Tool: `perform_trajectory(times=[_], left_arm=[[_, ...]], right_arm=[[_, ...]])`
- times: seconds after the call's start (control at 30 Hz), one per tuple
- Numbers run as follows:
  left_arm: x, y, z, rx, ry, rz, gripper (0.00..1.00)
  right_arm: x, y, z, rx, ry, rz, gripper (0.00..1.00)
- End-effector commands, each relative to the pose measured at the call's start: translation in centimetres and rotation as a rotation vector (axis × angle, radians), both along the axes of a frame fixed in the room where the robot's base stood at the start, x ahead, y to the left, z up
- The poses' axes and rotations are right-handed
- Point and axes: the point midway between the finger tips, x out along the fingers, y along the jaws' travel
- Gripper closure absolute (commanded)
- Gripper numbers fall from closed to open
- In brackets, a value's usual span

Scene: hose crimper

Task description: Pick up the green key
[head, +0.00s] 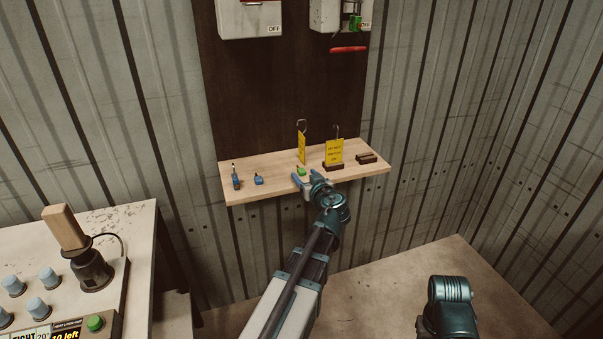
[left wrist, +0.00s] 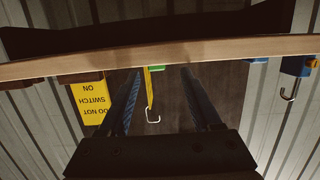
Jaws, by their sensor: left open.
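My left gripper (head: 306,179) is open and empty, just in front of the green key. In the left wrist view the green patch sits between the two finger tips (left wrist: 160,76). I cannot see any contact. My right gripper is out of view; only part of my right arm shows at the lower right.
Yellow tags (head: 334,150) with hooks stand behind and right of the key. Blue items (head: 258,180) lie to its left and a brown block (head: 367,158) to its right. Switch boxes (head: 248,18) hang above. A control desk (head: 140,225) stands at the left.

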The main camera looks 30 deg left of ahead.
Motion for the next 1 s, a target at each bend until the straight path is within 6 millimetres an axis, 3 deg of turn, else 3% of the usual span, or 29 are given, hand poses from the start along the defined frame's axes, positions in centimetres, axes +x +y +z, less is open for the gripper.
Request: perform_trajectory(times=[0.27, 0.57, 0.9, 1.0], left_arm=[[3.1, 2.7, -0.6, 0.0, 0.0, 0.002, 0.35], [3.2, 3.2, -0.6, 0.0, 0.0, 0.001, 0.37], [3.2, 3.2, -0.6, 0.0, 0.0, 0.001, 0.98], [3.2, 3.2, -0.6, 0.0, 0.0, 0.001, 1.0]], right_arm=[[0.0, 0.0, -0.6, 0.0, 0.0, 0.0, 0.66], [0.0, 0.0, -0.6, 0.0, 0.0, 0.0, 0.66], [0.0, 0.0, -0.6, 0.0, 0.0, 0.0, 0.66], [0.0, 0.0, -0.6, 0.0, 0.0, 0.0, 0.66]])
